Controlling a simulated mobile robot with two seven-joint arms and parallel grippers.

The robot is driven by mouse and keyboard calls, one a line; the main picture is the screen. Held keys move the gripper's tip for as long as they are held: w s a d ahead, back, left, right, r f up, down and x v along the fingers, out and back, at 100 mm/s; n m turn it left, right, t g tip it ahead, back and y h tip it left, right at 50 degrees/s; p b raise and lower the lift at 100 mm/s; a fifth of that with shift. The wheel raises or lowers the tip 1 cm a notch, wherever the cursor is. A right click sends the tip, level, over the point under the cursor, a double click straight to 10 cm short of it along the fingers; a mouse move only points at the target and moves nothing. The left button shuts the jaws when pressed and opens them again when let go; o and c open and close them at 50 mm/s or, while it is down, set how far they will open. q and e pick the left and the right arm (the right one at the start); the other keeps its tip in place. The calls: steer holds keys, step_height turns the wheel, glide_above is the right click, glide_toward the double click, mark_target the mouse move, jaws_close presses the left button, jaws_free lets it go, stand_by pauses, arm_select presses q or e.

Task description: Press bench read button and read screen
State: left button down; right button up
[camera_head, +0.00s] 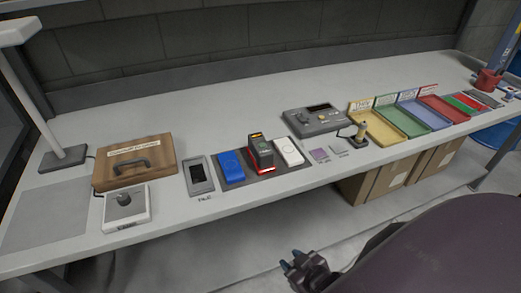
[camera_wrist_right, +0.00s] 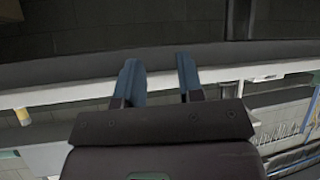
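A grey bench device (camera_head: 317,120) with a small dark display and small controls sits toward the back of the bench. I cannot tell which part is the read button. My right gripper (camera_head: 291,260) is below and in front of the bench edge, apart from everything. Its two blue-tipped fingers (camera_wrist_right: 160,78) are apart and empty. My left gripper is out of view.
Coloured trays (camera_head: 378,129) line the right. Cardboard boxes (camera_head: 388,178) are under the bench. The bench's back strip is clear.

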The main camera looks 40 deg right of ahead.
jaws_close()
steer(key=shift+d, duration=0.1)
stand_by(1.2)
